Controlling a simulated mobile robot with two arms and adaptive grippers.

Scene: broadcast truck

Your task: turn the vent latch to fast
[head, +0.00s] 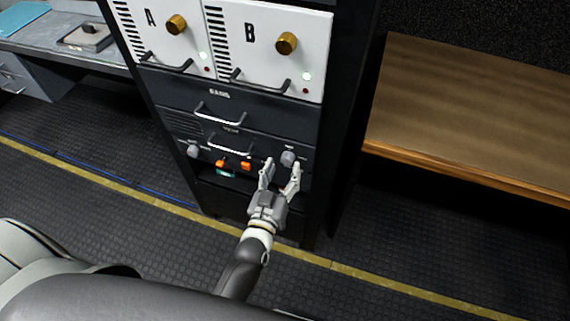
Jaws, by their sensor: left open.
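A grey knob (288,158) sits at the right end of a dark panel low in the rack, under a small label too small to read. A second grey knob (193,151) sits at the panel's left end. I cannot tell for certain which one is the vent latch, or read its setting. My left gripper (281,172) is open just in front of the right knob, its fingers spread to either side below it. I cannot tell whether they touch it. My right gripper is not in view.
Two orange switches (233,165) lie left of the gripper on the same panel. Dark drawers with handles (220,114) and white units A (165,45) and B (268,55) are above. A wooden bench (470,110) stands at right. The floor (110,150) at left is clear.

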